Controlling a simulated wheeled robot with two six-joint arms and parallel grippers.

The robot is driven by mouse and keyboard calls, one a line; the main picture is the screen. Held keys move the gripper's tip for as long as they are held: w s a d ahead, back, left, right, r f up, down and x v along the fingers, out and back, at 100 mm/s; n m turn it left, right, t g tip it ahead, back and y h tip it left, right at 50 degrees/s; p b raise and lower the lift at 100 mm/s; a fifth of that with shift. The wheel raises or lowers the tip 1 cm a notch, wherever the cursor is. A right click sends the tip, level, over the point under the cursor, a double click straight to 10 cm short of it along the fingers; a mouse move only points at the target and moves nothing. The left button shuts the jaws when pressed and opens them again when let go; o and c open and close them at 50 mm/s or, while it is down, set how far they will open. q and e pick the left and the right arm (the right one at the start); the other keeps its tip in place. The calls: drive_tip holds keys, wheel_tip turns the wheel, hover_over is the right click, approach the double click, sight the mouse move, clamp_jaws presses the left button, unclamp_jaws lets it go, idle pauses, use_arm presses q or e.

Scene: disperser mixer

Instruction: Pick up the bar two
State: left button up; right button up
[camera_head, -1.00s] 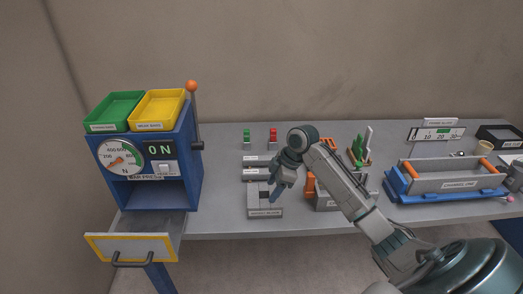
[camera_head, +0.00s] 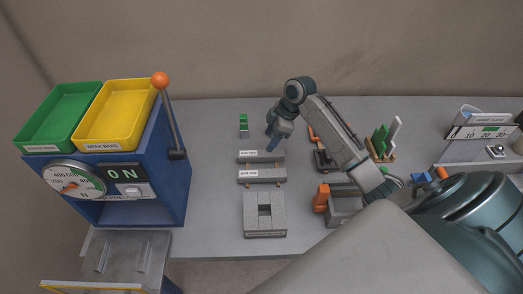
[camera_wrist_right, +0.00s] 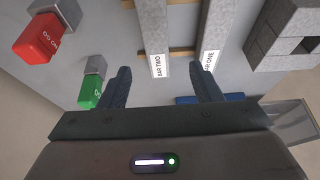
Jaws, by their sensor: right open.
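Bar two (camera_head: 265,155) is a grey bar with a white label, the farther of two parallel bars on the table. In the right wrist view it (camera_wrist_right: 156,22) runs between my two fingers, its label end toward me. Bar one (camera_head: 265,175) lies parallel on the near side; its label (camera_wrist_right: 209,62) is partly behind a finger in the wrist view. My right gripper (camera_head: 272,143) is open and empty, pointing down by the far edge of bar two. It (camera_wrist_right: 163,80) also shows in the wrist view; contact cannot be told. My left gripper is not in view.
Wooden supports (camera_head: 249,184) hold the bars. A grey block with a square hole (camera_head: 264,222) stands nearer. A green block (camera_head: 243,120) stands behind; a red block (camera_wrist_right: 38,38) is beside it. The blue press (camera_head: 170,190) stands left, a grey box with orange parts (camera_head: 343,206) right.

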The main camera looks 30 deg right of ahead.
sight(261, 153)
drive_tip(key=shift+x, duration=1)
drive_tip(key=shift+a+f+p, duration=0.1)
drive_tip(key=shift+f+p, duration=0.2)
drive_tip(key=p+x, duration=0.1)
drive_tip(key=x, duration=0.1)
drive_tip(key=p+x, duration=0.1)
drive_tip(key=x, duration=0.1)
drive_tip(key=shift+w+d+f+p, duration=0.15)
drive_tip(key=shift+d+p, duration=0.05)
drive_tip(key=shift+p, duration=0.1)
drive_tip(key=shift+a+f, duration=0.1)
drive_tip(key=shift+f, duration=0.2)
drive_tip(key=shift+w+f, duration=0.1)
drive_tip(key=shift+f, duration=0.1)
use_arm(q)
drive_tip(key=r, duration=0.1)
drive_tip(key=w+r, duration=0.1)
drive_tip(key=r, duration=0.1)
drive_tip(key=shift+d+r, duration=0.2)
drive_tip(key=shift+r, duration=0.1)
use_arm(e)
clamp_jaws()
